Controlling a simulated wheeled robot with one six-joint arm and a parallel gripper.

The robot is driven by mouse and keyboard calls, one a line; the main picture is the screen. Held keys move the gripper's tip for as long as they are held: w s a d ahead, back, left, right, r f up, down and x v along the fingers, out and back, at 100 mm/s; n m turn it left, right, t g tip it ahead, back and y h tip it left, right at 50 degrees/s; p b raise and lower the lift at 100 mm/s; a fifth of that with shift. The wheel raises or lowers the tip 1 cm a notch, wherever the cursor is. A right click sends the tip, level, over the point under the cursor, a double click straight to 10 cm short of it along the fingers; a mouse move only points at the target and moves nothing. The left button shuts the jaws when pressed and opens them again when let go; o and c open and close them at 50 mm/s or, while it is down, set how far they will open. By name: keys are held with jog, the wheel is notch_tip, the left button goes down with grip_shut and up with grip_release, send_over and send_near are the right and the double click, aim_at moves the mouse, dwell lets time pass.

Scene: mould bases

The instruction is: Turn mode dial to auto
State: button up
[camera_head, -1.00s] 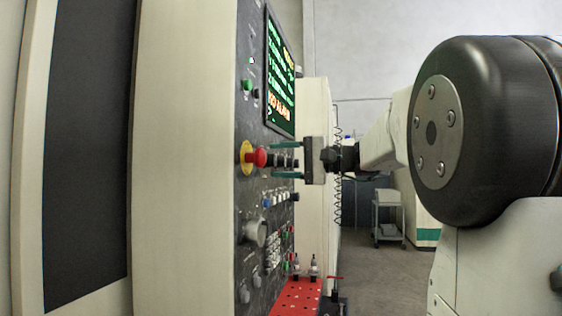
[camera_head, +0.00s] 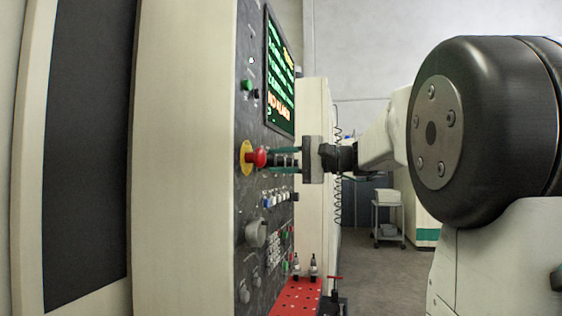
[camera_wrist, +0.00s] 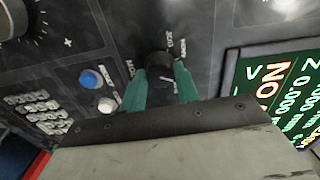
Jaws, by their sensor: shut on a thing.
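The mode dial (camera_wrist: 158,64) is a small dark round knob on the dark control panel, with short white labels around it in the wrist view. I cannot read the labels surely. My gripper (camera_wrist: 160,82) has two green fingers, one on each side of the dial, and is shut on it. In the head view my gripper (camera_head: 285,160) reaches the panel from the right, just behind the red emergency stop button (camera_head: 261,157) on its yellow ring. There the dial is mostly hidden by the fingers and the button.
A lit screen (camera_head: 280,75) sits above the dial. Blue and white buttons (camera_wrist: 91,78) are close beside my fingers. A larger knob (camera_head: 256,233) is lower on the panel. A red perforated shelf (camera_head: 297,297) with small fittings juts out below. A cart stands on the open floor behind.

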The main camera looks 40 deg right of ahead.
jog(key=m, duration=0.6)
dwell(0.3)
jog(key=shift+m, duration=0.3)
jog(key=o, duration=1)
jog(key=v, duration=0.7)
jog(key=shift+s+d, duration=0.3)
